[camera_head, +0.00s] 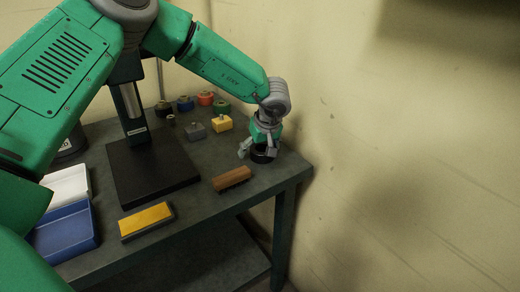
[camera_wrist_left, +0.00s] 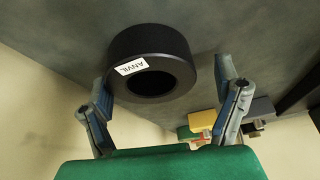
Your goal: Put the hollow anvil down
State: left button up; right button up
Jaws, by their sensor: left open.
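The hollow anvil (camera_wrist_left: 150,62) is a black ring-shaped cylinder with a white label reading ANVIL and a dark hole. In the head view the hollow anvil (camera_head: 262,154) sits on the bench top (camera_head: 215,165) near its right end, partly hidden by my left gripper. My left gripper (camera_head: 258,149) is open, with its fingers pointing down around the anvil. In the left wrist view the fingers of my left gripper (camera_wrist_left: 170,100) are spread on either side of the anvil, with visible gaps. My right gripper is not in view.
A brown block (camera_head: 232,178) and a yellow-topped block (camera_head: 146,220) lie near the front edge. A black press stand (camera_head: 150,178) is to the left, beside blue (camera_head: 66,232) and white (camera_head: 68,186) trays. Several coloured spools and small blocks (camera_head: 222,123) stand behind. A wall is at right.

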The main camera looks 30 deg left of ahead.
pick_arm(q)
jog(key=shift+d+r, duration=0.25)
jog(key=p+v, duration=0.2)
jog(key=v, duration=1)
jog(key=shift+d, duration=0.15)
jog(key=shift+f, duration=0.1)
